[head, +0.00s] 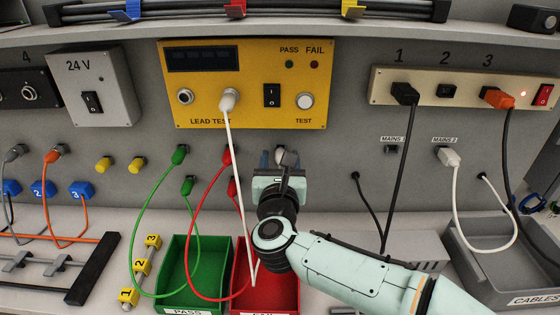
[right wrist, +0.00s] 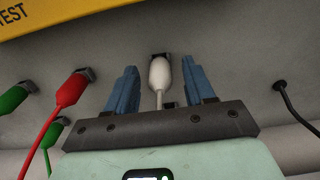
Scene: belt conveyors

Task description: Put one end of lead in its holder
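A white lead has one plug (head: 229,98) in the right-hand socket of the yellow lead tester (head: 250,60); its cord hangs down toward the red bin. A white plug (right wrist: 159,76) sits at a dark holder (right wrist: 161,56) on the grey wall below the tester, with a white cord running down from it. My right gripper (head: 281,157) is at this plug. In the right wrist view its blue fingers (right wrist: 159,88) are open, one on each side of the plug, with gaps showing. In the head view the gripper hides most of the plug. My left gripper is not in view.
Green leads (head: 181,155) and red leads (head: 228,156) hang in holders just left of my right gripper. Below are a green PASS bin (head: 172,250) and a red bin (head: 284,290). A black cord (head: 366,200) and a power strip (head: 450,90) are at right.

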